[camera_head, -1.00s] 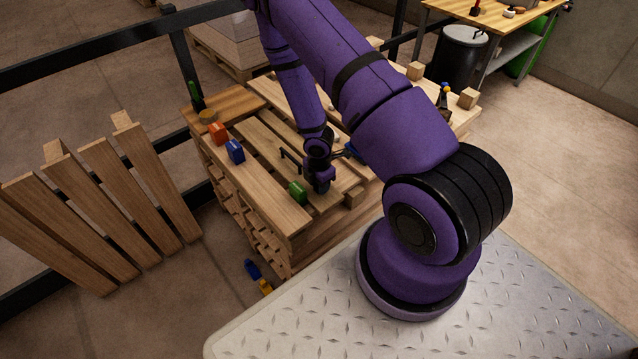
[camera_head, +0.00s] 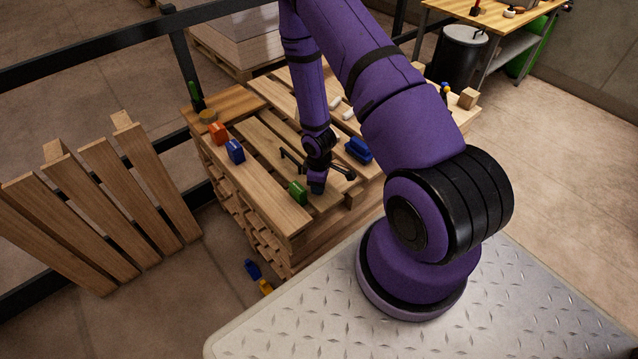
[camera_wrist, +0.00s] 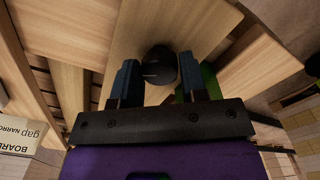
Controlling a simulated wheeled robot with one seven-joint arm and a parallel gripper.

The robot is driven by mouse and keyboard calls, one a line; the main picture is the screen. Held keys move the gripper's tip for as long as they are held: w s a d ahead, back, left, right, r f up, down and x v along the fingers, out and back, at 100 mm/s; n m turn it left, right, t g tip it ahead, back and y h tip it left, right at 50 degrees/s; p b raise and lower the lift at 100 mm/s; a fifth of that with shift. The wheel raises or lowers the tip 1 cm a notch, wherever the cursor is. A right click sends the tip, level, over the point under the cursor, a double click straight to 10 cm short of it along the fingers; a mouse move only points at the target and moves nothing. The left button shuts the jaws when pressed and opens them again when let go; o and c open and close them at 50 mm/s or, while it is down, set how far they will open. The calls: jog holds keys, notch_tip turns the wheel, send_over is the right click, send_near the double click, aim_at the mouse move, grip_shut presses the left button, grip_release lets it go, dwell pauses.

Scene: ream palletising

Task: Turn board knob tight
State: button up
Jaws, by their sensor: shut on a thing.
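In the wrist view a round black knob (camera_wrist: 159,66) stands on a pale wooden board (camera_wrist: 130,40), between the two fingers of my gripper (camera_wrist: 160,78). The fingers are closed in on its sides. In the head view my gripper (camera_head: 317,187) points down at the near part of the stacked pallet's top (camera_head: 262,193), and the knob is hidden beneath it. Whether the knob is seated tight cannot be seen.
A green block (camera_head: 298,192) sits close beside my gripper. A blue block (camera_head: 235,151) and an orange block (camera_head: 218,132) lie further left, and a larger blue item (camera_head: 358,150) lies right. A printed sign (camera_wrist: 22,130) shows in the wrist view.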

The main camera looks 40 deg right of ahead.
jog(key=m, duration=0.5)
jog(key=shift+m, duration=0.4)
dwell(0.3)
jog(key=o, duration=0.9)
jog(key=shift+o, duration=0.2)
jog(key=shift+r, duration=0.1)
notch_tip(320, 180, up, 11)
jog(key=shift+f, duration=0.2)
